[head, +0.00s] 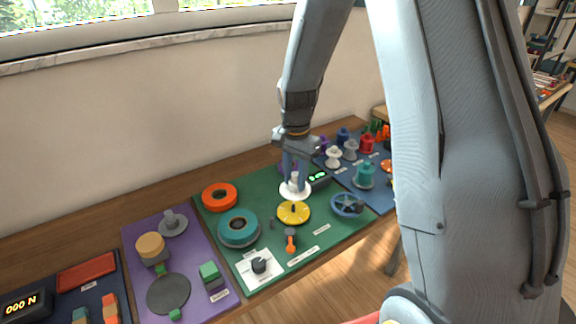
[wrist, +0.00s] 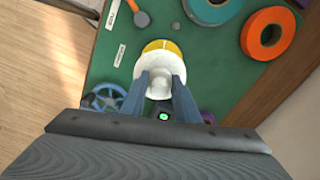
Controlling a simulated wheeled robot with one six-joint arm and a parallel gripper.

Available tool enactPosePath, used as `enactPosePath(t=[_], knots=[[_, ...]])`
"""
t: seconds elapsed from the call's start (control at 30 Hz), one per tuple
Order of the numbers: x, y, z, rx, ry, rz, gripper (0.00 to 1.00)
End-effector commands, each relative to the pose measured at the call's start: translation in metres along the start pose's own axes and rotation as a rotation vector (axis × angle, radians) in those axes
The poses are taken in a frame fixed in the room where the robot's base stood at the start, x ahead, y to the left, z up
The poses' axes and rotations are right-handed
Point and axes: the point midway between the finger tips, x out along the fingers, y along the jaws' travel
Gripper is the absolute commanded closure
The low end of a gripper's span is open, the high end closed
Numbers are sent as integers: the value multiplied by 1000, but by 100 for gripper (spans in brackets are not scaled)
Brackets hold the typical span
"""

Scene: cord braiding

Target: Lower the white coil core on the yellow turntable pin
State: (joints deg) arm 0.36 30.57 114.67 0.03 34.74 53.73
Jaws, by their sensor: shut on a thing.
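The white coil core (head: 295,190) is a flanged white piece with a knob on top, held by my gripper (head: 295,176). It also shows in the wrist view (wrist: 158,72), with my gripper's two fingers (wrist: 160,86) shut on its knob. The yellow turntable (head: 294,213) lies on the green mat, just below and in front of the core in the head view. In the wrist view the core's flange covers much of the turntable (wrist: 162,46).
On the green mat (head: 215,200) are an orange ring (head: 219,197), a teal ring (head: 239,229), a blue spoked wheel (head: 347,205) and an orange-tipped tool (head: 291,241). A dark box with a green display (head: 318,179) stands close right of my gripper. Several spools stand at the back right.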

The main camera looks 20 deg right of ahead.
Motion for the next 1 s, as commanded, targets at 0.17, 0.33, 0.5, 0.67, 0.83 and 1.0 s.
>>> enactPosePath(t=[0.17, 0.33, 0.5, 0.67, 0.83, 1.0], knots=[[5, -2, 2, -6, 0, 0, 91], [18, -2, 2, -7, 0, 0, 91], [36, -2, 2, -5, 0, 1, 91], [48, -1, 2, -4, 0, 0, 91], [51, -1, 1, -3, 0, 0, 91], [50, 0, 1, -2, 0, 0, 91]])
